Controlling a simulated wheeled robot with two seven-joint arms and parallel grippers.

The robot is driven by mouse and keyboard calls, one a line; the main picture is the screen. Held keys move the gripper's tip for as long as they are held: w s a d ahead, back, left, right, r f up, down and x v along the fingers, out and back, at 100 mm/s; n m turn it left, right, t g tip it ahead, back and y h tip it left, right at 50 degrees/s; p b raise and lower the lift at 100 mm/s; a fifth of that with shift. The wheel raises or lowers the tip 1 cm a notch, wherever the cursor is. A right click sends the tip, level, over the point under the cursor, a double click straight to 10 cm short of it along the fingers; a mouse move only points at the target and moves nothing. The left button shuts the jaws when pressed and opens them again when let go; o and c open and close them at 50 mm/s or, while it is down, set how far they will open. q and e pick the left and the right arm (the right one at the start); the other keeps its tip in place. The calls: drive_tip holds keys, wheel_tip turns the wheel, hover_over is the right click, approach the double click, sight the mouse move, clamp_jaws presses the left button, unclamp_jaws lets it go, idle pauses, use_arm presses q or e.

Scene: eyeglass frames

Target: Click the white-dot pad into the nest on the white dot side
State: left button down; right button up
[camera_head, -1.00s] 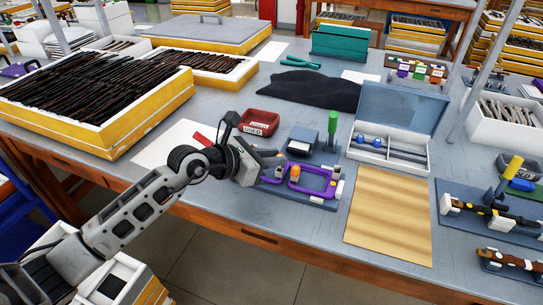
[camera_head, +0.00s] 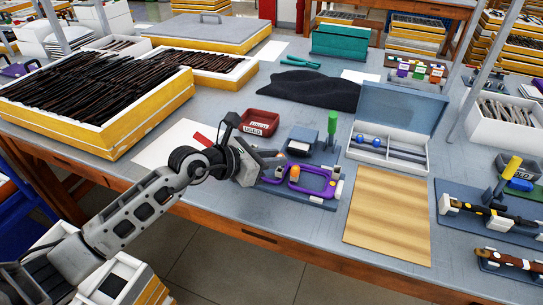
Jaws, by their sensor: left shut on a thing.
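A purple eyeglass frame (camera_head: 313,191) lies in a blue-grey fixture (camera_head: 327,205) near the table's front edge. An orange part (camera_head: 294,173) stands at the frame's middle. My left gripper (camera_head: 276,158) is over the frame's left end, its fingers pointing right. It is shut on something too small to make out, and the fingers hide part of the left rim. I cannot make out the white-dot pad, the nest or a white dot at this size. My right gripper is out of view.
A dark block (camera_head: 302,137) and a green-handled post (camera_head: 331,128) stand just behind the frame. A red tray (camera_head: 260,123) is behind the gripper. An open blue-lidded case (camera_head: 388,160) and a wooden board (camera_head: 389,218) are to the right.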

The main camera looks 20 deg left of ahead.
use_arm(q)
drive_tip(key=shift+f+b, duration=0.85)
drive_tip(key=shift+f, duration=0.4)
idle(0.4)
drive_tip(key=c, duration=1.2)
unclamp_jaws()
drive_tip(key=shift+r, duration=0.1)
drive_tip(key=shift+p+v, duration=0.8)
drive_tip(key=shift+v, duration=0.5)
drive_tip(key=shift+p+v, duration=0.8)
drive_tip(key=shift+v, duration=1.35)
drive_tip(key=shift+s, duration=0.1)
